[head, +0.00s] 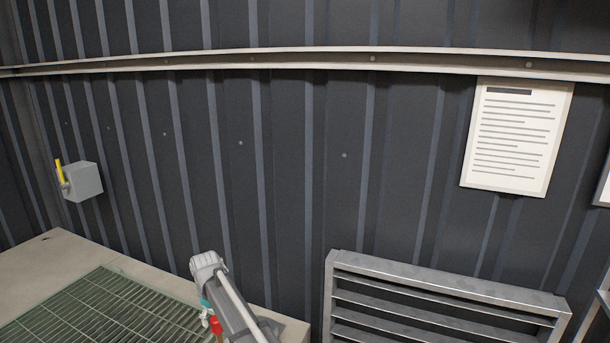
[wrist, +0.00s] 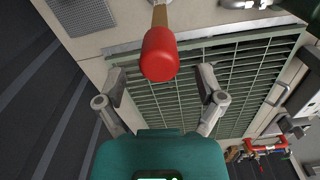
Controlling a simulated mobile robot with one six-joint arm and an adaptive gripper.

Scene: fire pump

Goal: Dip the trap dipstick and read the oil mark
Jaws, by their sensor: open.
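A red rounded knob (wrist: 160,54) on a brown stem (wrist: 160,14) is near the top middle of the wrist view; it looks like the dipstick's handle. My gripper (wrist: 162,74) is open, with one finger on each side of the knob in the picture. I see no finger closed on it, and I cannot tell the depth between them. In the head view a small red piece (head: 216,325) shows beside my arm at the bottom edge. The stem's far end and any oil mark are out of sight.
A green floor grating (head: 105,315) lies in a pale slab and also shows in the wrist view (wrist: 232,62). A grey box (head: 84,182) with a yellow lever and a notice (head: 515,135) are on the dark wall. Red pipework (wrist: 270,149) is at the wrist view's right.

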